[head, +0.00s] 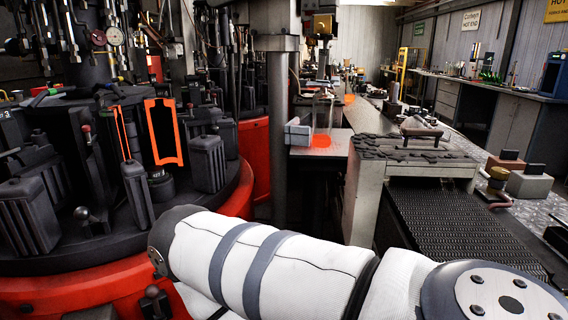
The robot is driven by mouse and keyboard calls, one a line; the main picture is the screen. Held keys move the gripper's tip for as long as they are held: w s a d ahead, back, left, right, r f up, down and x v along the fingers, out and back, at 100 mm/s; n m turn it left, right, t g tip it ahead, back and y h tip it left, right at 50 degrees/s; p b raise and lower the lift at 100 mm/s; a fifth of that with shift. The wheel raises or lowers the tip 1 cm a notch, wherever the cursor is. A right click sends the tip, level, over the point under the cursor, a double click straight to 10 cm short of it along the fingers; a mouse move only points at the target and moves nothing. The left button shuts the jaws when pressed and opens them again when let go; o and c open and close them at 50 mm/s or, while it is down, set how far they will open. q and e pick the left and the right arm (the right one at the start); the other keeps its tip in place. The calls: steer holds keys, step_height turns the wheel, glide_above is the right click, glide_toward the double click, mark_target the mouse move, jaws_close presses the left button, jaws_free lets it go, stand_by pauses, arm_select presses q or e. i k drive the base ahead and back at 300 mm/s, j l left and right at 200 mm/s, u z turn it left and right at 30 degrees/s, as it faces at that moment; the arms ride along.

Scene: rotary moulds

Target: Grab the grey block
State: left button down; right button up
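A light grey block (530,184) with a small black piece on top sits on the patterned metal surface at the right. A brownish block (505,166), also with a black piece, stands just behind it. Another pale grey block-like piece (298,133) sits on a ledge near the middle. I cannot tell which of these the task means. My white, grey-banded arm crosses the bottom of the view from the right, well away from the blocks. Neither gripper shows in the head view.
A red rotary machine (70,292) with dark moulds and glowing orange mould faces (164,132) fills the left. A grey post (277,130) stands in the middle. A dark ribbed conveyor (455,228) runs at the right.

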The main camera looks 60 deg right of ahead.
mark_target(531, 182)
steer(key=z, duration=3.35)
steer(key=i+l+u, duration=0.25)
steer(key=l+u, duration=0.2)
steer(key=l, duration=0.15)
steer(key=i+l+u, duration=0.1)
steer(key=l+u, duration=0.35)
steer(key=l, duration=0.25)
steer(key=l+u, duration=0.5)
steer(key=l, duration=0.2)
steer(key=k+l+u, duration=0.1)
steer(key=l+u, duration=0.35)
steer(key=l, duration=0.25)
